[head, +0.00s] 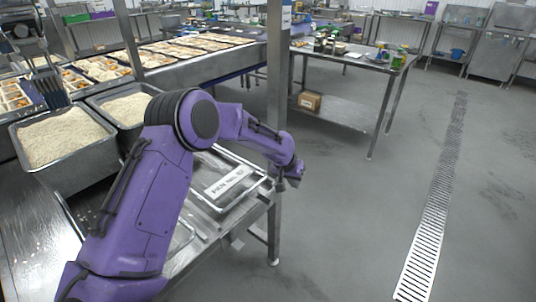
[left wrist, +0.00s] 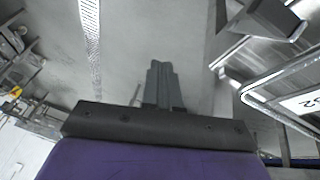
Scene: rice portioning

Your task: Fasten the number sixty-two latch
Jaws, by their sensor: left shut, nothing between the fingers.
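A clear lid with a white label (head: 231,181) reading what looks like "PAN NO. 62" lies on a metal pan at the table's right end in the head view. The label's end, showing "62" (left wrist: 307,102), is at the right edge of the left wrist view. My left gripper (head: 281,185) is just past the pan's right edge, pointing down; its fingers (left wrist: 158,68) are shut and empty. A dark grey angular piece (left wrist: 264,18) is at the upper right of the left wrist view; I cannot tell whether it is the latch. My purple left arm hides part of the pan.
Two open metal pans of rice (head: 65,138) (head: 128,108) stand left of my arm. A steel post (head: 277,70) rises behind my gripper. A conveyor (head: 195,62) with filled trays runs behind. The floor to the right, with a drain grate (head: 432,215), is clear.

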